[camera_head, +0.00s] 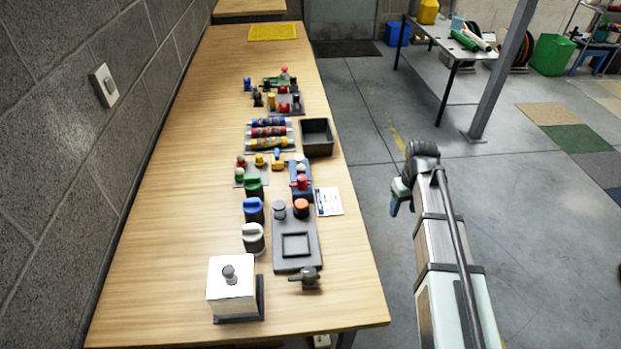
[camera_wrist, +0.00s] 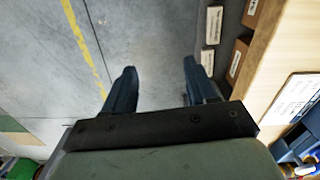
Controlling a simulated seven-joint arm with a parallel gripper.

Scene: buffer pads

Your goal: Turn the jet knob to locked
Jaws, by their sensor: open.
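No label names the jet knob, and I cannot tell for sure which one it is. A dark knob with a side handle (camera_head: 306,279) sits near the table's front right edge. Another dark grey knob (camera_head: 230,273) stands out from a white box (camera_head: 231,295) at the front left. My gripper (camera_wrist: 159,66) is open and empty in the wrist view, above the floor. In the head view my gripper (camera_head: 396,204) hangs beyond the table's right edge, apart from both dark knobs.
A wooden table (camera_head: 170,250) runs along a grey block wall. Green (camera_head: 253,187), blue (camera_head: 253,210) and white (camera_head: 253,239) knobs stand in a row. A grey plate (camera_head: 294,262) with buttons lies to their right. A black bin (camera_head: 317,137) stands farther back. The table's left side is clear.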

